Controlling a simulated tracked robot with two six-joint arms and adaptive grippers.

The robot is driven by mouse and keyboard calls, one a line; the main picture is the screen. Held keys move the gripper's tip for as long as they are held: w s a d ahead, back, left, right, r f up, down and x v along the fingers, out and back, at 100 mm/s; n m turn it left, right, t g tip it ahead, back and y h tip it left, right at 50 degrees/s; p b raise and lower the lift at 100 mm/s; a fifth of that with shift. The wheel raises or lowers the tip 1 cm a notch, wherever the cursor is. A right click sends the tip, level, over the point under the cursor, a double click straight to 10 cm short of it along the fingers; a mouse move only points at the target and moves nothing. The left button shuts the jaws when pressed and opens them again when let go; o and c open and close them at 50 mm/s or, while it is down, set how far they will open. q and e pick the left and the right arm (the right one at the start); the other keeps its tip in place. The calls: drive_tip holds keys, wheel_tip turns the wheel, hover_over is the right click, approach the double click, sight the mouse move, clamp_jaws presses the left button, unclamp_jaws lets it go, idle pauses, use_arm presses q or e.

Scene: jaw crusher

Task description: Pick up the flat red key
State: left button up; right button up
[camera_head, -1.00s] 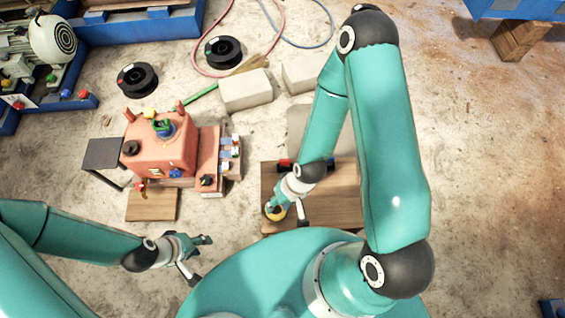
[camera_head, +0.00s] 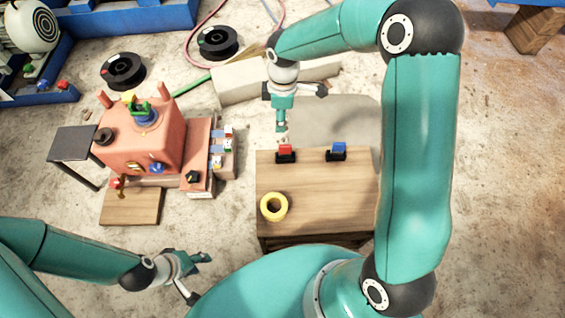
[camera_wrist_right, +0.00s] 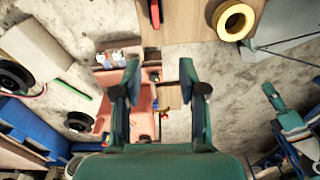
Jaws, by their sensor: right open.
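The flat red key (camera_head: 286,150) stands in a small black holder near the far edge of a wooden table (camera_head: 325,208). In the right wrist view a red piece (camera_wrist_right: 155,13), probably the key, shows at the top edge, beyond the fingertips. My right gripper (camera_head: 282,138) is just behind and above the key in the head view, apart from it as far as I can tell. In the wrist view its two fingers (camera_wrist_right: 160,75) are spread and empty. My left gripper (camera_head: 196,274) is spread and empty at the lower left, away from the table.
A blue key (camera_head: 337,151) in a similar holder stands right of the red one. A yellow ring (camera_head: 273,207) lies at the table's left front. An orange machine (camera_head: 145,140) stands to the left. Grey blocks (camera_head: 235,82) lie behind the table.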

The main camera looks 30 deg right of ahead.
drive_tip(key=b, duration=0.4)
approach(285, 145)
drive_tip(key=shift+n, duration=0.3)
drive_tip(key=f, duration=0.6)
drive_tip(key=shift+w+a, duration=0.15)
drive_tip(key=shift+w, duration=0.1)
drive_tip(key=f, duration=0.1)
drive_tip(key=f+b, duration=0.1)
drive_tip(key=f, duration=0.2)
drive_tip(key=shift+s+f, duration=0.25)
drive_tip(key=shift+f, duration=0.45)
use_arm(q)
wheel_tip(285, 145, down, 6)
drive_tip(key=shift+f, duration=0.15)
use_arm(e)
drive_tip(key=shift+r, duration=0.1)
clamp_jaws()
